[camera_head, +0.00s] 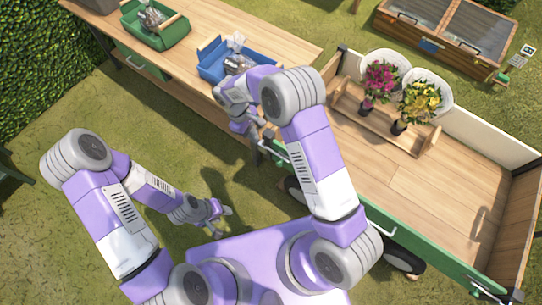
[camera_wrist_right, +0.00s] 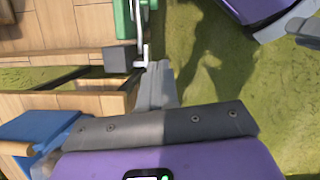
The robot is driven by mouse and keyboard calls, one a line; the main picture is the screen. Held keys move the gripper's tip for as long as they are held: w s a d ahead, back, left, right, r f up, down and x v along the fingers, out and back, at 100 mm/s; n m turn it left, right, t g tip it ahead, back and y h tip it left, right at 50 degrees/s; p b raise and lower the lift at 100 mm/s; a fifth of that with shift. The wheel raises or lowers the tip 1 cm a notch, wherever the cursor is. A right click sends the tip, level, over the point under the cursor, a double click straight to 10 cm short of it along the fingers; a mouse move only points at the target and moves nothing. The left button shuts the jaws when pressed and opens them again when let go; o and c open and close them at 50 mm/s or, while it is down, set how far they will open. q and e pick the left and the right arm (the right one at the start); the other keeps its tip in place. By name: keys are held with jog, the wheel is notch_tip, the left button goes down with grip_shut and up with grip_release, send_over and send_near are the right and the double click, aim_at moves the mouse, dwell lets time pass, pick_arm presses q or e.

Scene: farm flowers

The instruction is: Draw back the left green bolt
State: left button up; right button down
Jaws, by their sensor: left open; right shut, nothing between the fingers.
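The cart's green side board (camera_head: 405,235) has a metal bolt (camera_wrist_right: 145,28) at its left end, beside a green part (camera_wrist_right: 125,18) in the right wrist view. A small light handle hangs at the bolt's lower end. My right gripper (camera_wrist_right: 158,68) is shut and empty, its fingertips right by that handle; I cannot tell whether they touch. In the head view my right gripper (camera_head: 257,152) is at the cart's left corner, partly covered by my arm. My left gripper (camera_head: 221,212) is open and empty, low over the grass, away from the cart.
A wooden workbench (camera_head: 205,50) holds a green tray (camera_head: 168,38) and a blue tray (camera_head: 207,68). On the cart bed, a wooden rack (camera_head: 375,125) holds pink flowers (camera_head: 382,76) and yellow flowers (camera_head: 421,101). A cold frame (camera_head: 445,35) stands behind. The bed's right part is clear.

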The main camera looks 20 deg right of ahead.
pick_arm(q)
jog(key=shift+f+b, duration=1.9)
jog(key=shift+f, duration=0.05)
pick_arm(e)
jog(key=s+d+f, duration=0.4)
jog(key=d+f, duration=0.1)
jog(key=f, duration=0.5)
jog(key=shift+s, duration=0.4)
jog(key=shift+f, duration=0.1)
